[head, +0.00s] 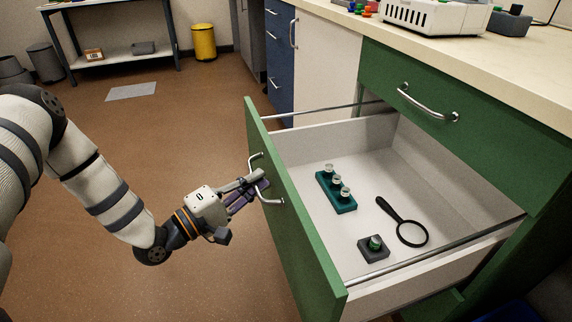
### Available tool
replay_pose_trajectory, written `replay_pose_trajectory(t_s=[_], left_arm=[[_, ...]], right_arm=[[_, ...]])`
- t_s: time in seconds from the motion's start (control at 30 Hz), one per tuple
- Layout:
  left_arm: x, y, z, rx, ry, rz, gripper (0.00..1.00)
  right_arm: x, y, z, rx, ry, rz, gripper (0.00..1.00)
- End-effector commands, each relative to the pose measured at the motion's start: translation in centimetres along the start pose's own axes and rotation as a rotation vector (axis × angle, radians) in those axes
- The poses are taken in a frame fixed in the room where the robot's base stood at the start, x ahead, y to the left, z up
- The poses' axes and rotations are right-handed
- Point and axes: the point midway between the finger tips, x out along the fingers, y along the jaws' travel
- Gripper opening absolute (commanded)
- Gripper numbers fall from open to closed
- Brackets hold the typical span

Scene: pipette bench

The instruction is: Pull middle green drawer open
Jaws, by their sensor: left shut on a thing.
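The middle green drawer (290,228) is pulled well out of the bench, with its white inside in view. Its silver handle (281,201) is on the green front, facing left. My left gripper (262,184) is shut on this handle, its fingers covering the middle of the bar. My right gripper is out of view.
Above is a closed green drawer (470,125) with a silver handle. The pale bench top (480,65) carries a white device (435,14) and small coloured items. A yellow bin (204,42) and a shelf table (115,50) stand at the back.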

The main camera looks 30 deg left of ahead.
Motion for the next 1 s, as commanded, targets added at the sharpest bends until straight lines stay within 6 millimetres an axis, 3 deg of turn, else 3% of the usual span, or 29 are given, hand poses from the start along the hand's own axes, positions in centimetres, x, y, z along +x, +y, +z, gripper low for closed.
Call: replay_pose_trajectory(t_s=[0.2,0.4,0.97,1.0], left_arm=[[-3.8,0.7,-1.6,0.004,-0.001,0.000,0.00],[-5.9,0.8,-2.4,0.003,-0.002,0.000,0.00],[-6.9,0.8,-2.8,0.003,-0.002,0.000,0.00],[-6.9,0.8,-2.8,0.003,-0.002,0.000,0.11]], right_arm=[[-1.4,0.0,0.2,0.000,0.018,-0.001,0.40],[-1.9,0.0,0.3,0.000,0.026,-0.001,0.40],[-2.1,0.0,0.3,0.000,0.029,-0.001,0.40],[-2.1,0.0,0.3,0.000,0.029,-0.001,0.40]])
